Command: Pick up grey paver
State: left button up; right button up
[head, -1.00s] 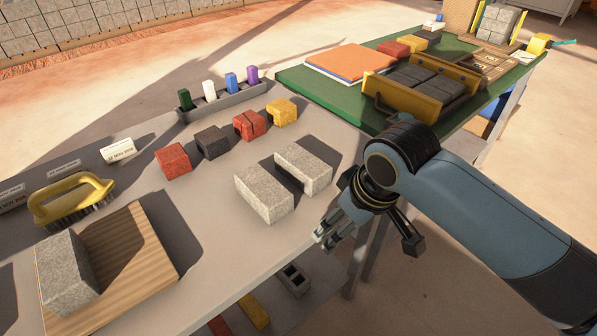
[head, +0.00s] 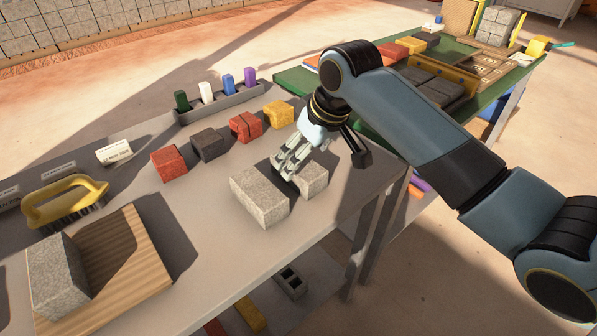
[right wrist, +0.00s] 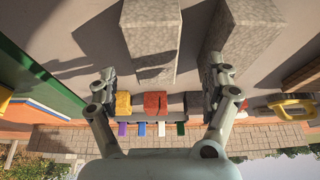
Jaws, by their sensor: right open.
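Two grey pavers lie side by side on the grey table. The left one (head: 260,199) is in full view; the right one (head: 314,181) is partly hidden behind my right gripper (head: 285,163) in the head view. My right gripper is open, its fingers pointing down over the pavers. In the right wrist view, the right-hand paver of the head view (right wrist: 151,38) lies between the lines of the two open fingers (right wrist: 160,82), and the other paver (right wrist: 243,35) is beyond one finger. I cannot tell whether the fingers touch either. My left gripper is not in view.
Behind the pavers stand a red block (head: 169,163), a dark block (head: 209,145), a split red block (head: 246,126) and a yellow block (head: 278,112). At left, another grey block (head: 57,275) stands on a wooden board (head: 150,245), near a yellow-handled brush (head: 65,200).

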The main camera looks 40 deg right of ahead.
jog(key=x, duration=0.5)
jog(key=shift+w+d+b, duration=0.35)
jog(key=shift+f, duration=0.2)
jog(key=shift+f+p, duration=0.25)
jog(key=shift+p, duration=0.05)
grip_shut()
jog(key=shift+w+r, duration=0.1)
jog(key=shift+w, duration=0.05)
dwell(0.4)
